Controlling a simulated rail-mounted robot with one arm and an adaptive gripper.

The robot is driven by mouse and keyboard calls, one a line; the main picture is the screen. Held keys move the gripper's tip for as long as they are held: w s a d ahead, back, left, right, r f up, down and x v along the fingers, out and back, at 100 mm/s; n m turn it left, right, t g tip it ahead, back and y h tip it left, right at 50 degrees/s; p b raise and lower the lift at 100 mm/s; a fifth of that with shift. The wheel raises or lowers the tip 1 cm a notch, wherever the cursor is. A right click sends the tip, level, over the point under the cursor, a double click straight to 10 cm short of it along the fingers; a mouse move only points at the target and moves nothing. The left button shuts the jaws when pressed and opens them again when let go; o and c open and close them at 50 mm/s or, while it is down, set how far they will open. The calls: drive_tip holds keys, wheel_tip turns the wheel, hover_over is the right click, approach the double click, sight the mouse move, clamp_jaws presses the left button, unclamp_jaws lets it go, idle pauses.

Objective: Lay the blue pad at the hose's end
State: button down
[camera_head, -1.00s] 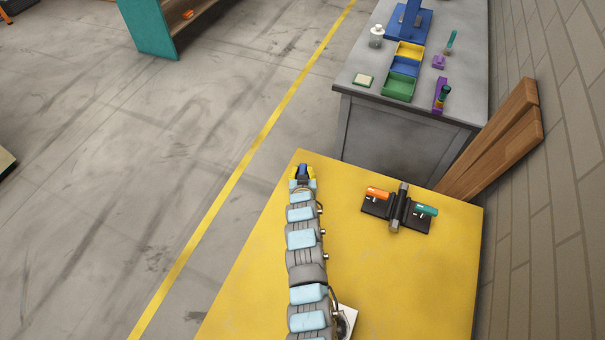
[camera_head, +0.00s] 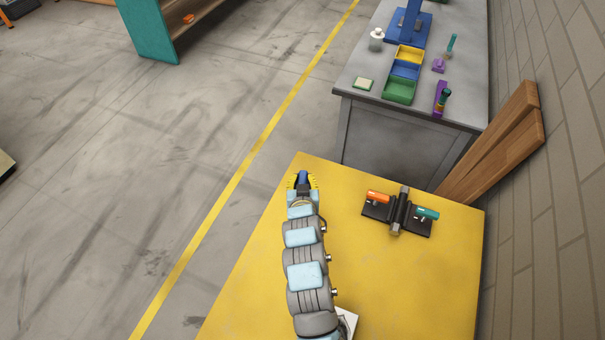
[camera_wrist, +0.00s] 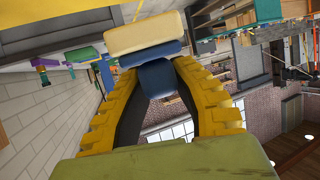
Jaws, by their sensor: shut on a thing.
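My gripper (camera_head: 303,180) is at the far end of my arm, over the far left corner of the yellow table (camera_head: 400,290). Its yellow fingers are shut on the blue pad (camera_head: 303,176), which shows between their tips. In the wrist view the blue pad (camera_wrist: 160,78) sits between the two ribbed yellow fingers, with a darker blue strip and a cream block just beyond it. I cannot tell whether these belong to the pad. I cannot make out the hose or its end. My arm covers part of the table.
A black fixture (camera_head: 398,212) with an orange handle and a teal handle stands on the table, right of my gripper. A grey bench (camera_head: 400,115) with blue, green and yellow trays stands behind. Wooden planks (camera_head: 495,140) lean at the right wall.

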sight(302, 182)
drive_tip(key=v, duration=0.5)
drive_tip(key=shift+s+r, duration=0.2)
drive_tip(key=shift+s, duration=0.05)
drive_tip(key=s+r+p, duration=1)
drive_tip(key=r+p, duration=0.4)
drive_tip(key=p, duration=0.5)
drive_tip(key=shift+r+p, duration=0.15)
drive_tip(key=shift+p, duration=0.2)
